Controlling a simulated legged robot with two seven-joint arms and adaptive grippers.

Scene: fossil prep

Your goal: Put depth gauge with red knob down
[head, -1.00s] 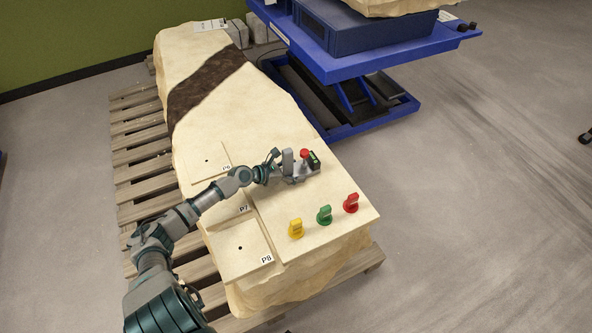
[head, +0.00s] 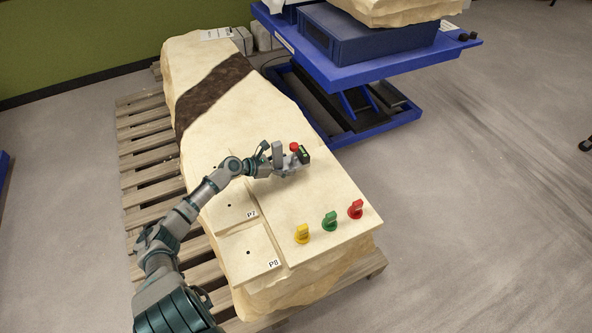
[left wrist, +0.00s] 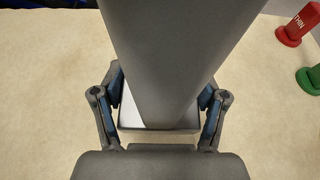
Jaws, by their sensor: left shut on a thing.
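The depth gauge with the red knob (head: 294,147) is a small grey device with a dark block and green display at its right end. My left gripper (head: 272,160) is shut on it, over the pale top of the stone block (head: 300,195). In the left wrist view, the gauge's grey body (left wrist: 175,55) fills the middle between my left gripper's fingers (left wrist: 160,112) and hides much of the surface. Whether the gauge touches the stone is unclear. My right gripper is not in view.
Yellow (head: 302,234), green (head: 330,221) and red (head: 356,209) markers stand along the block's near right edge. Plates P7 (head: 230,206) and P8 (head: 248,253), each with a dark hole, lie at left. A blue lift table (head: 350,66) stands behind. Bare stone lies between gauge and markers.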

